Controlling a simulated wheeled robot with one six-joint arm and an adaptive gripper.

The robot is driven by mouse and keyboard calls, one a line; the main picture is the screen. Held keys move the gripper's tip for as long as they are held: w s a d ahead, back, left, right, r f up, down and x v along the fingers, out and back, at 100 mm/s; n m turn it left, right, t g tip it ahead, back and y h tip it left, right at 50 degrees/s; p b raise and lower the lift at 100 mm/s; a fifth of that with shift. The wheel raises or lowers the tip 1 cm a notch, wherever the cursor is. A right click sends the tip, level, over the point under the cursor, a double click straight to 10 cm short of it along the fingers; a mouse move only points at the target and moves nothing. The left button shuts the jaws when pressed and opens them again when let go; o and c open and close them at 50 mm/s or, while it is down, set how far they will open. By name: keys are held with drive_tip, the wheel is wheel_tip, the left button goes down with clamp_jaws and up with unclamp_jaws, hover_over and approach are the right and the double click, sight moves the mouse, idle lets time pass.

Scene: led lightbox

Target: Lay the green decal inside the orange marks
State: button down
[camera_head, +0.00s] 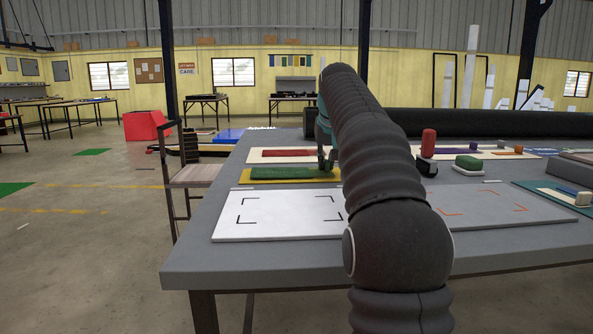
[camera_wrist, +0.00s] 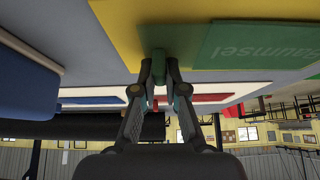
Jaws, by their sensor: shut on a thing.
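The green decal (camera_head: 287,173) lies flat on a yellow board (camera_head: 247,180) at the left back of the grey table. Pale lettering shows on the decal in the wrist view (camera_wrist: 265,42). My gripper (camera_head: 327,165) is at the decal's right end, low over the board. In the wrist view my fingertips (camera_wrist: 160,82) are shut on a small green tab beside the decal's edge; its join to the decal is unclear. The orange marks (camera_head: 453,213) are corner marks on a pale panel (camera_head: 480,208) at right front. My arm hides part of that panel.
Black corner marks (camera_head: 290,222) are on the panel's left part. A red decal (camera_head: 287,154) lies on a board behind. A red-handled block (camera_head: 428,143) and a green-topped block (camera_head: 468,162) stand behind the orange marks. A teal board (camera_head: 550,196) lies at right.

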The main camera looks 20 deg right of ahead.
drive_tip(key=shift+r+p, duration=1.05)
drive_tip(key=shift+r, duration=2.7)
